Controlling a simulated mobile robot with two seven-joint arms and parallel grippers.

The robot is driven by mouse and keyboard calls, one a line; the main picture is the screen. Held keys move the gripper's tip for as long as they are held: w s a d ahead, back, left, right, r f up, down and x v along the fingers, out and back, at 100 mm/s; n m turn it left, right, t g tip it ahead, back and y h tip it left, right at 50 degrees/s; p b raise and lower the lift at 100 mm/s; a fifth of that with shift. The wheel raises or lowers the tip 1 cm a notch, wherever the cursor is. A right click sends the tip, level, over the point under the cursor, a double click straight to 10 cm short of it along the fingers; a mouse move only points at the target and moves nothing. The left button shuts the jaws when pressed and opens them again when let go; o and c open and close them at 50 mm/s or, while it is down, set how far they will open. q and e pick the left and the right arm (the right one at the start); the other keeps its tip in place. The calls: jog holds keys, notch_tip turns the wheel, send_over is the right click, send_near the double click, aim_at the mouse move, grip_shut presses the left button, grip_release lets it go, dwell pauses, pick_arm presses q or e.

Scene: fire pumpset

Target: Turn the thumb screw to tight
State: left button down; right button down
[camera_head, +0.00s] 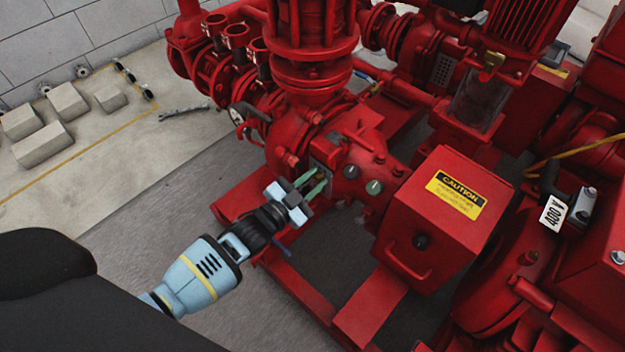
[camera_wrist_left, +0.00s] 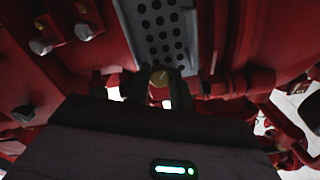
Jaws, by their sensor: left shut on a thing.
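My left gripper (camera_head: 312,184) reaches in from the lower left to the red pump housing, its greenish fingers at the housing's face. In the left wrist view its two dark fingers (camera_wrist_left: 160,90) are shut around a small brass round piece, which looks like the thumb screw (camera_wrist_left: 160,77). Only its end shows between the fingers. In the head view I cannot make out the screw clearly at the fingertips. How far it is turned cannot be told. My right gripper is not in view.
A grey perforated plate (camera_wrist_left: 153,25) lies just beyond the fingers. A red box with a yellow caution label (camera_head: 457,194) stands to the right. Round plugs (camera_head: 374,187) sit beside the gripper. Concrete blocks (camera_head: 42,143) and a wrench (camera_head: 183,112) lie on the floor at left.

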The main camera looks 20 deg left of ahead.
pick_arm(q)
jog(key=m, duration=0.3)
jog(key=shift+m, duration=0.4)
jog(key=m, duration=0.3)
jog(key=shift+f+m, duration=0.1)
jog(key=shift+m, duration=0.2)
jog(key=m, duration=0.2)
jog(key=shift+m, duration=0.3)
jog(key=m+b, duration=0.1)
jog(key=m, duration=0.2)
jog(key=shift+m, duration=0.4)
jog(key=m+b, duration=0.1)
jog(key=m, duration=0.2)
jog(key=shift+f+m, duration=0.1)
jog(key=shift+m, duration=0.2)
jog(key=m+b, duration=0.2)
jog(key=m, duration=0.2)
jog(key=shift+m, duration=0.3)
jog(key=m+b, duration=0.1)
jog(key=m, duration=0.2)
jog(key=shift+m+b, duration=0.55)
jog(key=shift+m, duration=0.75)
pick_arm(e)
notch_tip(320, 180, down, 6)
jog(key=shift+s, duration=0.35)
